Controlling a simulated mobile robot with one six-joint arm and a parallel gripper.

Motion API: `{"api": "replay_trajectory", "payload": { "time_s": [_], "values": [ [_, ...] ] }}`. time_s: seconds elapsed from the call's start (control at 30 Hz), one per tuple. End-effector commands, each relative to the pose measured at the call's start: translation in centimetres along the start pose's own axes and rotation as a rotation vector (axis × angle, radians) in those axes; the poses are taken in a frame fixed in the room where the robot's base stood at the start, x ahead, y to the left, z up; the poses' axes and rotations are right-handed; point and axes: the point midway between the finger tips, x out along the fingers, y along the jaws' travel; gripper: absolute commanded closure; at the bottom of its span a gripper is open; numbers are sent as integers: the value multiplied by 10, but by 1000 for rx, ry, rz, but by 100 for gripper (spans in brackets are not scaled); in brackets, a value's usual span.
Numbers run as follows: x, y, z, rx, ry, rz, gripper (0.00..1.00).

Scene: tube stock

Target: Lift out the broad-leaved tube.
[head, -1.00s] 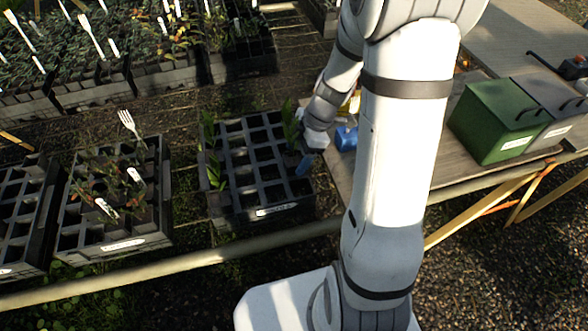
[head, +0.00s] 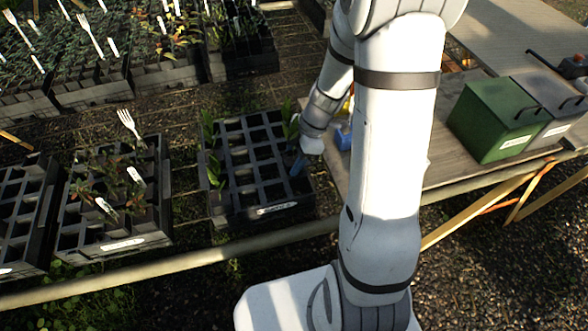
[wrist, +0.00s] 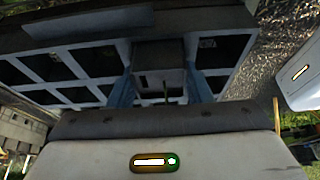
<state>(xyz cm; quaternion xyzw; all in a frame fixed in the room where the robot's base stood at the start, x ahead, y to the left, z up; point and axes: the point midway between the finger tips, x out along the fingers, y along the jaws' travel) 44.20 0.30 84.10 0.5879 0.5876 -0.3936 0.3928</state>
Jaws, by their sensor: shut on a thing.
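A black crate of cells (head: 240,212) stands on the slatted bench in the head view, most of its cells empty. Leafy green plants stand in its left column (head: 214,172) and at its back right corner (head: 291,122). My gripper (head: 298,166) is low at the crate's right side. In the wrist view its blue fingers (wrist: 160,88) are shut on a dark square tube (wrist: 158,58) with a thin green stem. Its leaves are hidden there, so I cannot tell their breadth. I cannot tell how far the tube sits in its cell.
Another crate (head: 135,243) with reddish plants, white labels and a white fork (head: 128,122) stands to the left. A wooden table (head: 440,170) with a green bin (head: 495,120) and a grey bin (head: 560,110) is at right.

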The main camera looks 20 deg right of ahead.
Motion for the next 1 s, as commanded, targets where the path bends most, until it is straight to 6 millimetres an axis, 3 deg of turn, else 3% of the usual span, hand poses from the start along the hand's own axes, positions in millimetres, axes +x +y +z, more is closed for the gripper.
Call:
{"api": "replay_trajectory", "payload": {
  "time_s": [0.23,0.63,0.77,1.0],
  "values": [
    [0,0,0,-1,0,0,95],
    [-6,1,-3,-2,0,2,96],
    [-19,1,-8,-4,0,3,96],
    [-59,1,-25,-5,-1,6,96]
  ]
}}
